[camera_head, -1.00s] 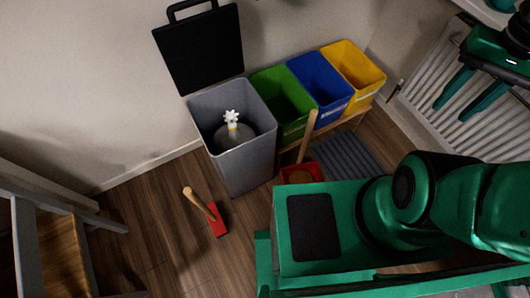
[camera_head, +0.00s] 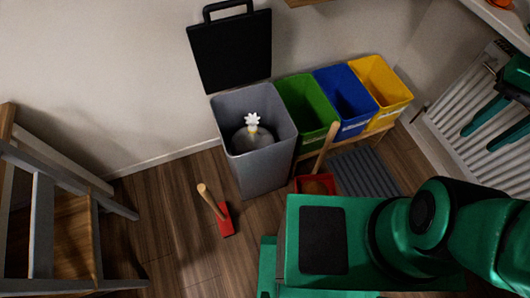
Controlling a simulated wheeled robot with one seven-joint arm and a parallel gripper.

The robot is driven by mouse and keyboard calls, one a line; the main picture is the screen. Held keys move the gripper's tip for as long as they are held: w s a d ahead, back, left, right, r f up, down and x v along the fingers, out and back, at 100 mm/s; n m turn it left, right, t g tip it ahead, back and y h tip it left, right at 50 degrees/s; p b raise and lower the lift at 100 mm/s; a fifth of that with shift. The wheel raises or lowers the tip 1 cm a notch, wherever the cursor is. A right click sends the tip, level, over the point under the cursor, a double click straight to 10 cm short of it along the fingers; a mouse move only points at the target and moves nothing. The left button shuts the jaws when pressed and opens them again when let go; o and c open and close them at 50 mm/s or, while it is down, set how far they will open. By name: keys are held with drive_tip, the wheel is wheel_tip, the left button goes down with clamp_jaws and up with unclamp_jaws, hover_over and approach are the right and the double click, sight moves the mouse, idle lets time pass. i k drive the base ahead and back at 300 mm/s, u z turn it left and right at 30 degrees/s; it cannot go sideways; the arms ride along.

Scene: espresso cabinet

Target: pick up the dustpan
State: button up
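A red dustpan (camera_head: 317,184) with a long wooden handle is on the wood floor, close by the grey bin's right side. The handle rises in front of the green bin, and my green body hides part of the pan's near side. A second red tool (camera_head: 226,220) with a wooden handle, which looks like a hand brush, stands on the open floor left of it. My gripper (camera_head: 478,140) is at the right edge, in front of the radiator. Its two fingers are apart with nothing between them. It is well away from the dustpan, and its wrist is cut off by the frame.
A grey bin (camera_head: 266,177) with its black lid (camera_head: 230,50) raised holds a rounded object with a white top. Green (camera_head: 309,108), blue (camera_head: 345,100) and yellow (camera_head: 382,89) bins stand beside it. A grey mat (camera_head: 364,172), radiator (camera_head: 459,125) and wooden steps (camera_head: 45,225) bound the floor.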

sight(313, 183)
drive_tip(key=u, duration=1.4)
drive_tip(key=k, duration=0.95)
drive_tip(key=z, duration=0.65)
drive_tip(key=i, duration=1)
